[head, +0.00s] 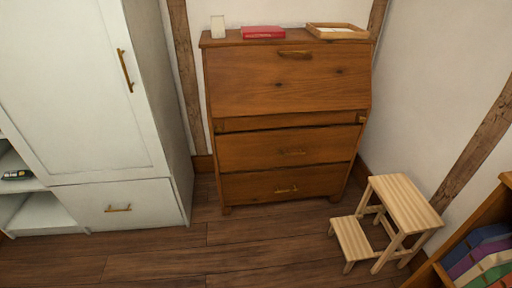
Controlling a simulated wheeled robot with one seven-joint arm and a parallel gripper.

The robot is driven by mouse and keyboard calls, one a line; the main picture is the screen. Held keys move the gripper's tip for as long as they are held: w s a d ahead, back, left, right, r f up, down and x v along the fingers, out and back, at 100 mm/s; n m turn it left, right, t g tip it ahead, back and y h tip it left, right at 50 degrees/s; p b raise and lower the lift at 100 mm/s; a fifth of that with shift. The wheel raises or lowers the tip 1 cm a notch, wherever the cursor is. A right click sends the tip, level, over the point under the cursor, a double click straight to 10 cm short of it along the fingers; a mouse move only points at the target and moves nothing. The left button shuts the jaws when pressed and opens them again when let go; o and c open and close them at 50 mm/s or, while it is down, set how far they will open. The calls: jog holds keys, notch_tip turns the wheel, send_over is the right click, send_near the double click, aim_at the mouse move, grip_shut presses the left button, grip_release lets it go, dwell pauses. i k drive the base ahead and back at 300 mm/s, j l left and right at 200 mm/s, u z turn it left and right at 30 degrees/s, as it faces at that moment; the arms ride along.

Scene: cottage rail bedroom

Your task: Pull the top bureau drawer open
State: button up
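The wooden bureau (285,85) stands against the back wall with its slanted front flap shut; the flap has a brass handle (295,54). Below the flap is a narrow rail, then the top drawer (245,150), with a small brass handle (292,153) at its middle. The top drawer looks shut, its face level with the drawer below. The lower drawer (245,187) also looks shut and has its own brass handle (287,190). My gripper is not in view.
A white wardrobe (80,90) stands left of the bureau. A wooden step stool (405,203) stands on the right, near the bureau's front corner. A bookcase (505,200) is at the right edge. The wooden floor (240,250) before the bureau is clear.

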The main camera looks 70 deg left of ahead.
aim_at(246, 150)
jog(key=u, duration=1.8)
jog(key=i+u, duration=0.1)
jog(key=i, duration=1.05)
